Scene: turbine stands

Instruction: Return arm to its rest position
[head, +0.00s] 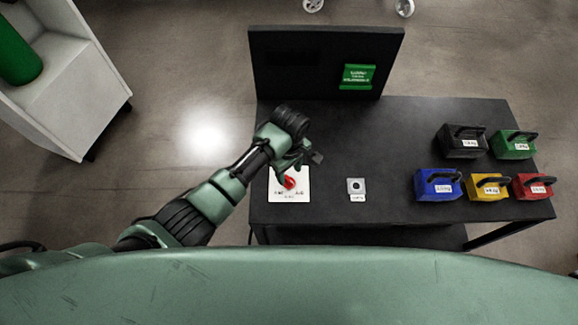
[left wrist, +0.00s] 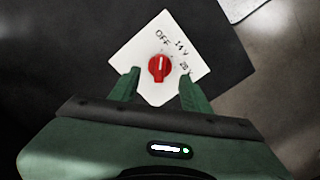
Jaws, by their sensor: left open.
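My left arm reaches in from the left in the head view, and its gripper (head: 300,158) is above the left part of the dark table. In the left wrist view the two green fingers of the gripper (left wrist: 157,88) stand apart, with nothing between them that they grip. Beyond the fingertips is a white panel with a red rotary knob (left wrist: 160,68); the markings OFF and 14 V show beside the knob. In the head view the red knob (head: 290,183) and white panel (head: 301,196) lie just below the gripper. My right gripper is in neither view.
A dark upright board (head: 300,80) with a green label stands at the back. A white cabinet (head: 75,90) is at left.

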